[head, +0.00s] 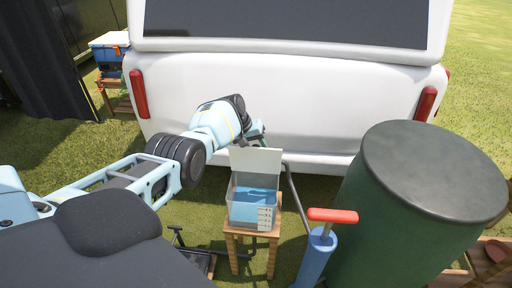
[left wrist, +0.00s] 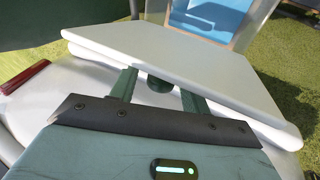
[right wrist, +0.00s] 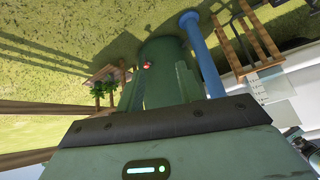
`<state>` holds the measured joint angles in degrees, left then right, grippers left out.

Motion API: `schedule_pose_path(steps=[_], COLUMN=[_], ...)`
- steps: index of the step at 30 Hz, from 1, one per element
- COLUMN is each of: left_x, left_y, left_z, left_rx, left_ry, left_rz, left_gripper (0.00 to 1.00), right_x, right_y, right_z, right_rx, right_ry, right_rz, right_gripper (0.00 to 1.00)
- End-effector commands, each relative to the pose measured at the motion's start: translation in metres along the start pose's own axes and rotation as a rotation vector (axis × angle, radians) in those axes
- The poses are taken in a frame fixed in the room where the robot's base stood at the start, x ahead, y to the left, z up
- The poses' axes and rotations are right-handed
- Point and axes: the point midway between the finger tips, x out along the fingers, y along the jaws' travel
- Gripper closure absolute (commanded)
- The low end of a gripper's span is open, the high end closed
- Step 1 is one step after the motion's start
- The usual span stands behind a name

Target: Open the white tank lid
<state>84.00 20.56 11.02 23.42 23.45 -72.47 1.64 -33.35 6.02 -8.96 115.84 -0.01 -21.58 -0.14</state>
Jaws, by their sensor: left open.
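The clear tank (head: 254,205) holds blue liquid and stands on a small wooden stool. Its white lid (head: 257,160) is raised and stands upright at the tank's back edge. My left gripper (head: 260,132) is behind the lid's top edge, partly hidden. In the left wrist view the white lid (left wrist: 190,60) lies just past my open left fingers (left wrist: 158,93), with a small dark green piece between them. Contact cannot be told. The tank (left wrist: 208,18) shows beyond the lid. My right gripper (right wrist: 158,92) is outside the head view, fingers apart and empty.
A white vehicle (head: 290,95) stands close behind the tank. A large dark green barrel (head: 370,220) and a blue pump with a red handle (head: 318,250) stand to the right. A blue and white cooler (head: 108,48) is at the back left. Grass lies between.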

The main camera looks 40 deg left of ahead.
Motion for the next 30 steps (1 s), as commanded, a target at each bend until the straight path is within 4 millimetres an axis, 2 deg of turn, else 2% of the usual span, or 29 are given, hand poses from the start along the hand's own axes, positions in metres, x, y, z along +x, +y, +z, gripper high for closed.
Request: schedule_pose_path(steps=[5, 12, 16, 21, 30], left_x=[-0.016, -0.056, -0.071, -0.078, -0.077], left_y=[0.002, 0.003, 0.002, 0.001, -0.001], left_z=[-0.002, -0.003, -0.002, 0.0, 0.001], left_rx=[0.001, 0.001, 0.0, 0.0, -0.001], left_ry=[0.005, 0.008, 0.005, 0.0, -0.002], left_rz=[0.001, 0.003, 0.003, 0.001, 0.0], left_gripper=[0.53, 0.53, 0.53, 0.53, 0.53], right_x=[-0.006, -0.02, -0.025, -0.029, -0.03], right_y=[0.0, 0.001, 0.001, 0.002, 0.002], right_z=[-0.013, -0.04, -0.047, -0.047, -0.039], right_rx=[-0.003, -0.009, -0.01, -0.012, -0.013], right_ry=[0.018, 0.061, 0.071, 0.069, 0.054], right_rz=[0.002, 0.006, 0.008, 0.009, 0.008], right_gripper=[0.64, 0.64, 0.64, 0.64, 0.64])
